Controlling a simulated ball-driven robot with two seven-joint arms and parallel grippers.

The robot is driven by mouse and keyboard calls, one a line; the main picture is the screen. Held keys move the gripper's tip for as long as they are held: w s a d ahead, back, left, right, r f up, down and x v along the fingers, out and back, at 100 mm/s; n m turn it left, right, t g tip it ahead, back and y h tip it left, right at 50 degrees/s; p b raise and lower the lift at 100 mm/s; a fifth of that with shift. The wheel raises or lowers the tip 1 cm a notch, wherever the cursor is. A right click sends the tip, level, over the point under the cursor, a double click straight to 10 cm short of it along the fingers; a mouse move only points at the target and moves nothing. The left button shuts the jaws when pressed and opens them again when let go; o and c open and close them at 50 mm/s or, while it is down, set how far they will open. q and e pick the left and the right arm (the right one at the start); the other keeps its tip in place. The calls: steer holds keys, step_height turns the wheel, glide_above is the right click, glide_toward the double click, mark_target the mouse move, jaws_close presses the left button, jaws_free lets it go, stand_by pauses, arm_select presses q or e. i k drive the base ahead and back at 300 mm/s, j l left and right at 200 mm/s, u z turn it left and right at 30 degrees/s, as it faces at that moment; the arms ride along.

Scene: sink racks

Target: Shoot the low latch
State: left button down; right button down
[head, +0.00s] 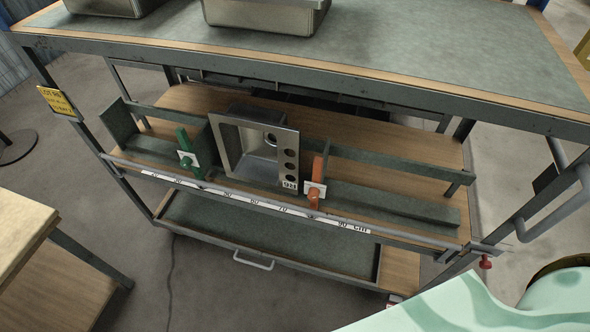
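I cannot tell for sure which part is the low latch. A green handle (184,143) on a white plate stands upright left of a steel sink (232,150) on the rack's middle shelf. An orange-red handle (317,178) on a white plate stands upright right of the sink. A red knob (485,262) sits at the right end of the rack's front, below the rail. A small red and white piece (393,299) shows low at the lower shelf's right corner. Neither gripper is in view.
Steel basins (265,14) stand on the top table (400,45). A rail with a centimetre scale (250,203) runs along the middle shelf's front. A lower drawer with a handle (253,261) lies beneath. A wooden table (22,225) is at left. Floor in front is clear.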

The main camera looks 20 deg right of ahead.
mark_target(484, 264)
steer(key=z, duration=2.55)
steer(key=u, duration=2.35)
steer(key=z, duration=2.35)
steer(key=l, duration=0.45)
steer(key=k+u, duration=0.05)
